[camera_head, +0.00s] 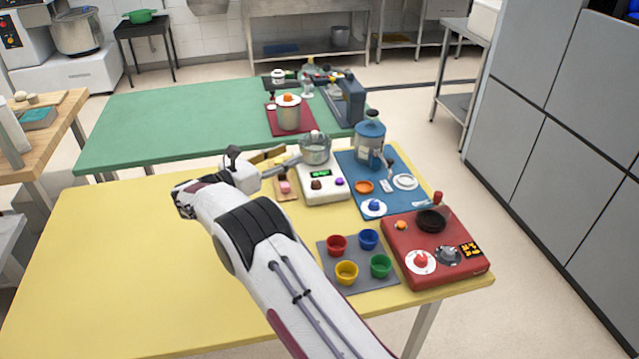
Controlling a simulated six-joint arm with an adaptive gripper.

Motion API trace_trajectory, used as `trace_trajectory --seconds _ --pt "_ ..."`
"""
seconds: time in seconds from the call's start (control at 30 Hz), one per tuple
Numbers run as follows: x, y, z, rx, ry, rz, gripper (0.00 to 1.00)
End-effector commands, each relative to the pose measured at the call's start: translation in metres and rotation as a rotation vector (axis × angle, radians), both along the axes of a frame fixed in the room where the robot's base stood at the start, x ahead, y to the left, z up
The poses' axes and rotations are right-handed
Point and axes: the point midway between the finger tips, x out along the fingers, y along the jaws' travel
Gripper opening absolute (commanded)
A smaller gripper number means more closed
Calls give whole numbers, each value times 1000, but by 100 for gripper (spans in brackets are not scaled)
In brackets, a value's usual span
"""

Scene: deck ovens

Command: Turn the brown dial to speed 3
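The brown dial (316,184) sits on the front left of a white machine (325,196). A small green-lit display (320,173) is just above the dial, but its reading is too small to make out. A purple knob (339,181) is to the dial's right. A clear bowl or pot (315,148) sits on the machine's back part. My gripper (282,165) is left of the machine and up-left of the dial, apart from the dial. It points right, towards the bowl. Its fingers are too small and partly overlapped to tell their opening.
A small board with a pink item (285,187) lies just left of the machine. A red cooker (440,262) and a grey mat with coloured cups (336,244) are in front. The yellow table's left is clear.

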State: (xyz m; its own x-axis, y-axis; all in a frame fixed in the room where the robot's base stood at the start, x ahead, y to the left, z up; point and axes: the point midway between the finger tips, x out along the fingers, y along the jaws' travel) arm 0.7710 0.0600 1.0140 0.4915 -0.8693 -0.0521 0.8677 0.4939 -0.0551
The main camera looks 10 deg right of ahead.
Motion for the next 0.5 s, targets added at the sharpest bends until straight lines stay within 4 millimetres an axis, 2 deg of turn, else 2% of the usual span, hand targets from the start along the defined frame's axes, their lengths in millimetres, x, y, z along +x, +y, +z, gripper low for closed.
trace_trajectory --seconds 0.5 --pt "54 -67 -47 108 318 239 39"
